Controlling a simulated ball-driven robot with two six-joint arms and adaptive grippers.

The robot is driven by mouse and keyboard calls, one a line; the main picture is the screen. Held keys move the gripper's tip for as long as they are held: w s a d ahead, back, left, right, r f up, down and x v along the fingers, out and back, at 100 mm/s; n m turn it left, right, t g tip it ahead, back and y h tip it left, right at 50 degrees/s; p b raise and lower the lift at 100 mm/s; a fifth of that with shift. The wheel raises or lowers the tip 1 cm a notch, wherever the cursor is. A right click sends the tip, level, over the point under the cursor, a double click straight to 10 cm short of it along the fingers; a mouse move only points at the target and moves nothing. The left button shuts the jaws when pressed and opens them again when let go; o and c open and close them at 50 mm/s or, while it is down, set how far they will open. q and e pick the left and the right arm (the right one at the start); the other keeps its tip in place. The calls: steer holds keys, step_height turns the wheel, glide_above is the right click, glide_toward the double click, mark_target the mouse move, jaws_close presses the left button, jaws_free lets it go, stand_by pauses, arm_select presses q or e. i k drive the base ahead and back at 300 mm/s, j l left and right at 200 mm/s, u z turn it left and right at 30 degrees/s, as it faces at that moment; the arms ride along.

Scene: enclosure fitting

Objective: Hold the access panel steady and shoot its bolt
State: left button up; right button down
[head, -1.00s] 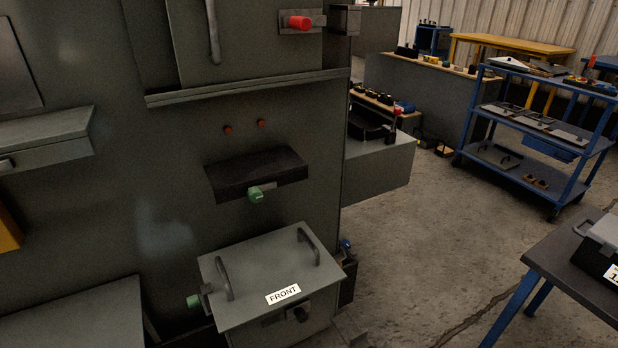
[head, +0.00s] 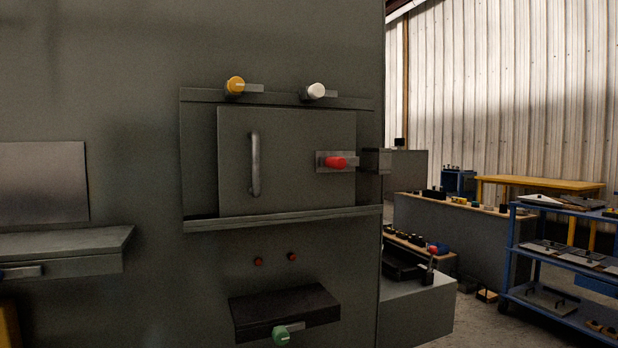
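The access panel (head: 290,162) is a grey plate on the front of a tall grey enclosure, in the middle of the head view. It has an upright bar handle (head: 255,164) on its left part. A bolt with a red knob (head: 336,162) sits at its right edge, facing a grey block (head: 375,161) fixed to the enclosure. A small gap shows between the bolt's plate and that block. The panel stands between a top rail and a lower ledge (head: 285,219). Neither of my grippers is in view.
A yellow knob (head: 236,86) and a white knob (head: 316,91) sit above the panel. A grey shelf (head: 60,250) juts out at left. A blue cart (head: 560,262) stands at right.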

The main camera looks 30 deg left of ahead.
mark_target(332, 162)
steer(key=i+u, duration=0.15)
steer(key=u, duration=0.25)
steer(key=i+u, duration=0.1)
steer(key=u, duration=0.35)
steer(key=i+l+u, duration=0.15)
steer(key=u, duration=0.25)
steer(key=i+l+u, duration=0.1)
steer(key=u, duration=0.3)
steer(key=k+l, duration=0.05)
